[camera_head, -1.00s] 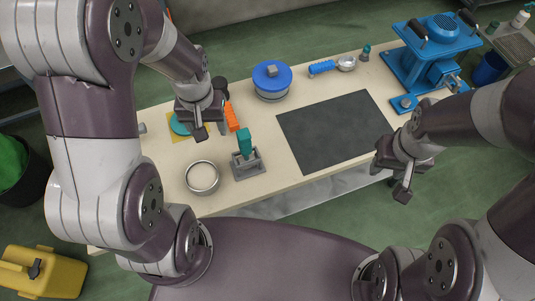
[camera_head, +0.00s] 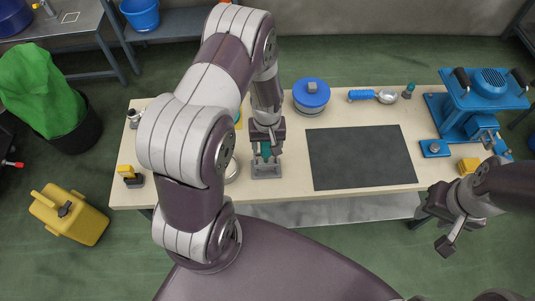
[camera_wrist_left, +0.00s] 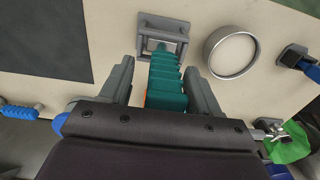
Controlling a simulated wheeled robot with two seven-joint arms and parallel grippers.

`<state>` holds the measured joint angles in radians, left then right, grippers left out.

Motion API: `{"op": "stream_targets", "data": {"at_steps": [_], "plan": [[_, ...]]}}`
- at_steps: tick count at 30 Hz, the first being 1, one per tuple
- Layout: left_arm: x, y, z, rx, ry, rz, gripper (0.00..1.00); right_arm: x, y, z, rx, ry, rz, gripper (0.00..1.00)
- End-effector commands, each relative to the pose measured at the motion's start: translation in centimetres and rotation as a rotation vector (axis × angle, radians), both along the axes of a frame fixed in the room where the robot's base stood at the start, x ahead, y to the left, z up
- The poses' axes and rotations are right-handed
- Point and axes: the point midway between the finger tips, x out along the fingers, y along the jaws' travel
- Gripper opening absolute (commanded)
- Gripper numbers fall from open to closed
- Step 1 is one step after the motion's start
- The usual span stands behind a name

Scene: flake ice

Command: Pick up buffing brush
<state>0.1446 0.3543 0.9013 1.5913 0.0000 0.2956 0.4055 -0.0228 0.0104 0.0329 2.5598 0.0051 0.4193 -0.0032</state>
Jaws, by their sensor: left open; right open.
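A teal ribbed handle (camera_head: 266,151), which I take for the buffing brush, stands in a grey square holder (camera_head: 267,171) at the front middle of the table. My left gripper (camera_head: 266,143) is above the holder, pointing down. In the left wrist view the teal handle (camera_wrist_left: 167,84) lies between the two open fingers of my left gripper (camera_wrist_left: 158,68), with a gap visible on both sides. The holder (camera_wrist_left: 162,24) shows beyond the fingertips. Whatever is below the handle is hidden. My right gripper (camera_head: 446,219) is open and empty off the table's front right edge.
A metal ring (camera_wrist_left: 232,53) lies beside the holder, partly behind my left arm in the head view. A black mat (camera_head: 360,158) lies right of the holder. A blue-lidded pot (camera_head: 311,96), a blue-handled scoop (camera_head: 372,95) and a blue press (camera_head: 475,105) stand farther back.

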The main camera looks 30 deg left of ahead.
Motion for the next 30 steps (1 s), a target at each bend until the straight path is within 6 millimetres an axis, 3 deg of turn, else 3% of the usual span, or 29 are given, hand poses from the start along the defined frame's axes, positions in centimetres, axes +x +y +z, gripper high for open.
{"op": "stream_targets", "data": {"at_steps": [3, 9, 14, 15, 23, 26, 30], "plan": [[0.0, 0.0, -1.1, -0.001, 0.001, 0.000, 0.62, 0.0, 0.0, 0.3, 0.000, 0.001, 0.000, 0.43], [0.0, 0.0, -1.3, 0.001, -0.001, 0.000, 0.62, 0.0, 0.0, 0.2, 0.000, 0.001, 0.000, 0.43], [0.0, 0.0, -1.2, 0.001, -0.001, 0.000, 0.10, 0.0, 0.0, 0.2, 0.000, 0.001, 0.000, 0.43], [0.0, 0.0, -1.2, 0.001, -0.001, 0.000, 0.06, 0.0, 0.0, 0.2, 0.000, 0.001, 0.000, 0.43], [0.1, 0.0, -1.0, 0.000, -0.002, 0.000, 0.06, 0.0, 0.0, 0.1, 0.000, 0.001, 0.000, 0.43], [0.2, 0.0, 0.4, 0.001, -0.006, 0.000, 0.06, 0.0, 0.0, -0.5, 0.000, 0.001, 0.000, 0.43], [0.2, 0.0, 3.9, 0.002, -0.008, 0.000, 0.06, 0.0, 0.0, -1.5, 0.000, 0.001, 0.000, 0.43]]}}
